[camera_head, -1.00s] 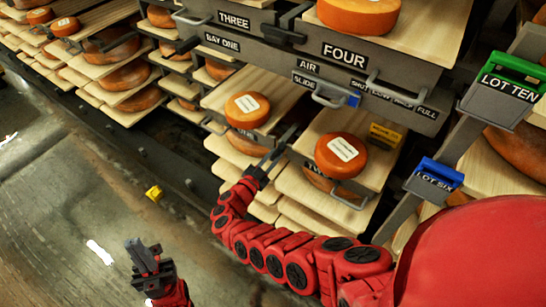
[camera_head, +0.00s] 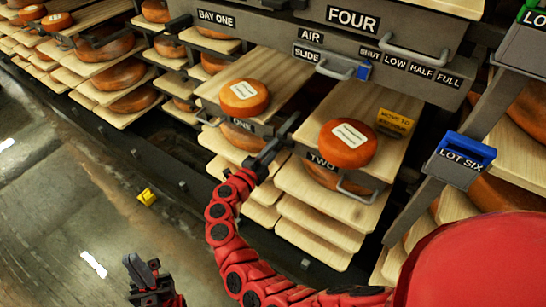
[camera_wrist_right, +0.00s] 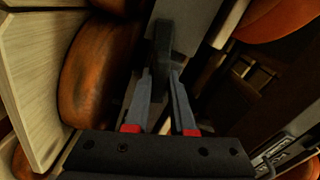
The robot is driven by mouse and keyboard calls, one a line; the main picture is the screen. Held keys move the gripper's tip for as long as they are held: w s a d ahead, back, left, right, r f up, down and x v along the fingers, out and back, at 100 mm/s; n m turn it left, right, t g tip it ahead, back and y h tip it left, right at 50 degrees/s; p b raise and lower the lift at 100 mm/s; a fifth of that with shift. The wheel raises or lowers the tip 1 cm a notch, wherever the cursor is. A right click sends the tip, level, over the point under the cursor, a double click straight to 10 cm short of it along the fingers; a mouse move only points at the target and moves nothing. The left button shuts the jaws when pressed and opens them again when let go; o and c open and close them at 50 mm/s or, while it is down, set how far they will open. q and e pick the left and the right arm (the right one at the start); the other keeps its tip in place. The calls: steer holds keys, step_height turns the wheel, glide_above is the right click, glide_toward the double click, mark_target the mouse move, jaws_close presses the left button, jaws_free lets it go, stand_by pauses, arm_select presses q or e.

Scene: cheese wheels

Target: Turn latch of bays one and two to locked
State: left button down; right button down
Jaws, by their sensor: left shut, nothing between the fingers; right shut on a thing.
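Bay one, behind the label ONE (camera_head: 241,125), has an orange cheese wheel (camera_head: 243,98) on its upper board. Bay two, labelled TWO (camera_head: 321,160), has another cheese wheel (camera_head: 347,143) on its board. A dark latch bar (camera_head: 286,127) slants upward between the two bays. My right gripper (camera_head: 266,153) is at its lower end, shut on it. In the right wrist view the dark latch (camera_wrist_right: 163,42) lies between the fingertips (camera_wrist_right: 158,78). Its exact locked or unlocked position is unclear. My left gripper (camera_head: 146,275) is shut and empty, low over the floor, away from the shelves.
A grey panel above carries a slide handle with a blue piece (camera_head: 363,71) beside the marks SHUT, LOW, HALF, FULL. A yellow sign (camera_head: 395,122) stands by bay two. A blue LOT SIX holder (camera_head: 466,150) is at right. Floor at left is mostly open.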

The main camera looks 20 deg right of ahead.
steer(key=m+b, duration=0.2)
steer(key=b, duration=0.1)
steer(key=shift+f+m, duration=0.3)
steer(key=shift+r+m+b, duration=0.2)
steer(key=shift+m+b, duration=0.3)
steer(key=c, duration=0.8)
jaws_free()
steer(key=shift+o, duration=0.2)
